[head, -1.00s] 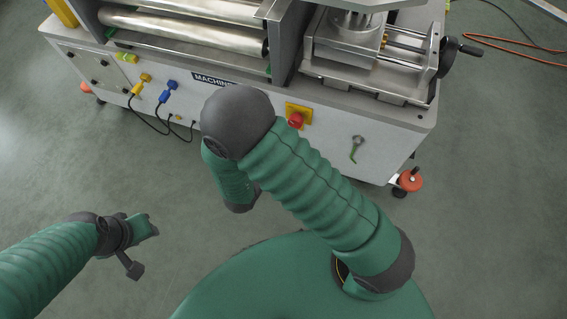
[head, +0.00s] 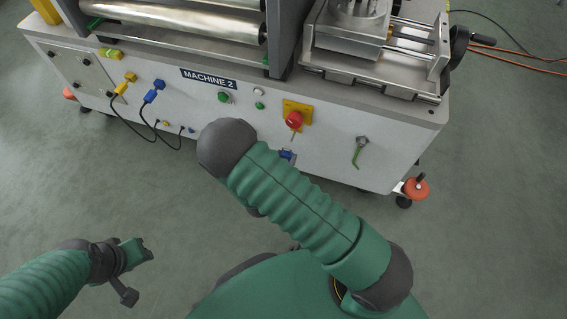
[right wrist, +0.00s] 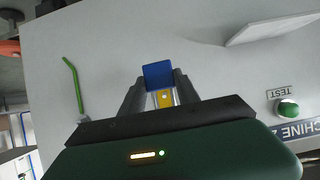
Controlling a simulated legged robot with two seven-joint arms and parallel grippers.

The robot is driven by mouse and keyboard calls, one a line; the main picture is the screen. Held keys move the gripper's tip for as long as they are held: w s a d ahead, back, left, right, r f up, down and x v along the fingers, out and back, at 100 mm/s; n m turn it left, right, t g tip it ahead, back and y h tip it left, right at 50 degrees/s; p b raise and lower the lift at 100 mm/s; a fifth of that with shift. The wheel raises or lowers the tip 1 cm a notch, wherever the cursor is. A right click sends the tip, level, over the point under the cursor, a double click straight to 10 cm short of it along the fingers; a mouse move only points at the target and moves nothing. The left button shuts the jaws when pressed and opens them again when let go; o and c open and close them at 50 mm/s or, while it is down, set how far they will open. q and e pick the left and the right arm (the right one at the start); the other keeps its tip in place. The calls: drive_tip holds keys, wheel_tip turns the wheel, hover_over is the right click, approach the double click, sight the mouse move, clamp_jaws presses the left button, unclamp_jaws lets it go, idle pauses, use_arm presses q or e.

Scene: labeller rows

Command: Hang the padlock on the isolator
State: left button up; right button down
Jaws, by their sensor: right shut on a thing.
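The isolator (head: 293,118) is a red knob on a yellow plate on the machine's front. A small yellow-green piece shows just below the knob. A blue padlock (right wrist: 158,75) with a yellow part under it is between the fingers of my right gripper (right wrist: 161,92), which is shut on it. In the head view a bit of blue (head: 287,155) shows just below the isolator, beside my right arm, which hides most of that gripper.
The machine front (head: 330,150) carries a green button (head: 223,97), a green-handled lever (head: 359,152) right of the isolator, and yellow and blue plugs (head: 153,92) with cables at left. A pale flat plate (right wrist: 270,28) juts in at the wrist view's upper right.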

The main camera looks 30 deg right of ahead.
drive_tip(key=shift+w+d+f+b, duration=0.2)
drive_tip(key=shift+w+d+b, duration=0.15)
drive_tip(key=shift+w+d, duration=0.4)
drive_tip(key=w+d, duration=0.1)
drive_tip(key=w+d+f+b, duration=0.1)
drive_tip(key=d, duration=0.1)
drive_tip(key=shift+w+d, duration=0.25)
drive_tip(key=shift+w, duration=0.05)
drive_tip(key=c, duration=0.8)
unclamp_jaws()
